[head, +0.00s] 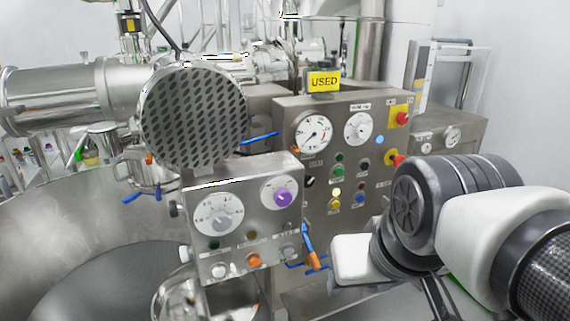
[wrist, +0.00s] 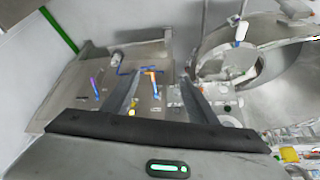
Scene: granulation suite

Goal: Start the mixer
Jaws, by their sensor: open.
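The mixer's steel bowl (head: 60,230) fills the lower left of the head view. A smaller control panel (head: 243,240) stands beside it, with a white dial (head: 212,213), a purple knob (head: 282,197) and small buttons, one orange (head: 254,260). My gripper (wrist: 160,88) is open and empty in the wrist view, over the panels. In the head view, my arm hides the larger panel's lower right.
A red knob on a yellow plate (head: 400,117) and another red knob (head: 396,158) sit on the larger panel's right. Blue-handled valves (head: 310,240) stick out beside the smaller panel. A perforated round cover (head: 195,115) hangs above it. A yellow USED sign (head: 324,81) tops the larger panel.

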